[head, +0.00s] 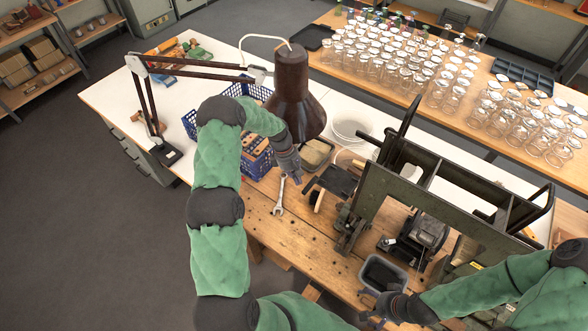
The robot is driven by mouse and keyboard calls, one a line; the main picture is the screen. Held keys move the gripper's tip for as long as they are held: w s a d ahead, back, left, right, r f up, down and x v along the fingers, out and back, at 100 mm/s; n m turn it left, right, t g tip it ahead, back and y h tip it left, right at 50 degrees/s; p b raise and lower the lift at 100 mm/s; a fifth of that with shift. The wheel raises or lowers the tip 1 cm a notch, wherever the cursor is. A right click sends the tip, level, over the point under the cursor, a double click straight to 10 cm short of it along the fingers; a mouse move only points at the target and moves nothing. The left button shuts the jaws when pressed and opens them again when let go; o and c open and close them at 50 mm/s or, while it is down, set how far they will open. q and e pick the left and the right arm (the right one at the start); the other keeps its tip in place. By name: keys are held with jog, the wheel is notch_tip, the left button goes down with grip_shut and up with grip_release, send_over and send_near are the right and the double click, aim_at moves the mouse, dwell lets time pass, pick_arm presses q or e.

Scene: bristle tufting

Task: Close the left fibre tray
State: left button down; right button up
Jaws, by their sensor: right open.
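A dark flat tray-like part (338,181) sticks out at the left side of the green tufting machine (440,190); I cannot tell for sure that it is the left fibre tray. My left gripper (297,177) points down just left of it, apart from it as far as I can see. Its fingers are small and dark, so its opening is unclear. My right gripper (371,309) is open at the bench's front, beside a grey tub (401,276) with dark fibre inside. No object shows between its fingers.
A wrench (279,197) lies on the wooden bench (265,222) below my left gripper. A blue crate (262,165), a tan-filled container (317,152), white plates (351,124) and a brown lamp (293,95) stand close by. Many glass jars (440,95) fill the back table.

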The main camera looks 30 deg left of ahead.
pick_arm(q)
jog(key=shift+x, duration=0.9)
jog(key=s+d, duration=0.1)
jog(key=d, duration=1.3)
jog(key=shift+d+b, duration=0.35)
jog(key=shift+b, duration=0.05)
jog(key=shift+s, duration=0.1)
jog(key=p+v, duration=0.5)
jog(key=v, duration=0.5)
jog(key=shift+f, duration=0.1)
